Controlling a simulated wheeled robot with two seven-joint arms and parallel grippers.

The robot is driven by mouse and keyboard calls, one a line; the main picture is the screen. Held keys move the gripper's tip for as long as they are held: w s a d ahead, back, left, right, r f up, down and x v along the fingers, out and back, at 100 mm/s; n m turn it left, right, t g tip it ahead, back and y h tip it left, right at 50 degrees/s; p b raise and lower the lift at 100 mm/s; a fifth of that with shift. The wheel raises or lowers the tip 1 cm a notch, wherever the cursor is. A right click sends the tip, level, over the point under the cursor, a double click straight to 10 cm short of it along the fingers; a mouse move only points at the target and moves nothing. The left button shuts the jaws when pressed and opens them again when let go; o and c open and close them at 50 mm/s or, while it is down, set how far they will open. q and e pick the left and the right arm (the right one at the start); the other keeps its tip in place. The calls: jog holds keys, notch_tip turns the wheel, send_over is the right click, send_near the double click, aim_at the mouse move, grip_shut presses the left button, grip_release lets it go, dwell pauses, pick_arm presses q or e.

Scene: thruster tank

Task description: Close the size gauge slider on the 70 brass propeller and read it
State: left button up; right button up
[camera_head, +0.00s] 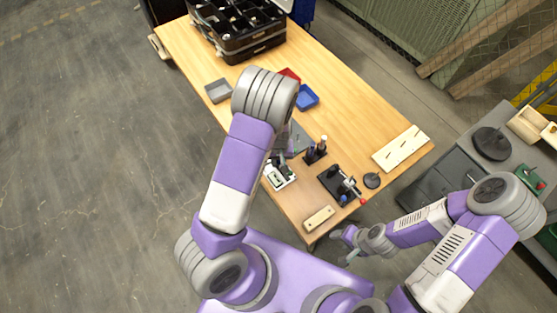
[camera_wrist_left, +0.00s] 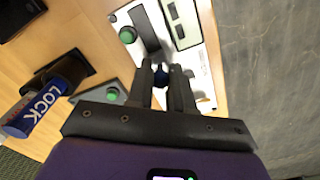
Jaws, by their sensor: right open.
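The size gauge, a white plate (camera_head: 279,176), lies at the table's left edge in the head view. In the left wrist view the white plate (camera_wrist_left: 208,66) has a dark slot and a pale framed window. A small dark blue knob (camera_wrist_left: 161,74) sits between the fingertips of my left gripper (camera_wrist_left: 163,72), which appears closed on it. My left gripper is mostly hidden by my arm in the head view. My right gripper (camera_head: 346,242) is open and empty, off the table's front edge. I cannot make out the brass propeller in either view.
Blue (camera_head: 307,97) and grey (camera_head: 217,90) trays and a black case (camera_head: 250,40) are farther back.

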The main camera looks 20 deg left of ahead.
pick_arm(q)
jog(key=shift+a, duration=0.1)
grip_shut()
jog(key=shift+w+a, duration=0.55)
jog(key=shift+a, duration=0.25)
jog(key=o, duration=0.5)
grip_release()
jog(key=shift+a, duration=0.1)
jog(key=shift+s, duration=0.1)
notch_tip(320, 180, up, 8)
jog(key=p, duration=0.1)
jog(key=shift+f+p, duration=0.15)
jog(key=shift+p, duration=0.2)
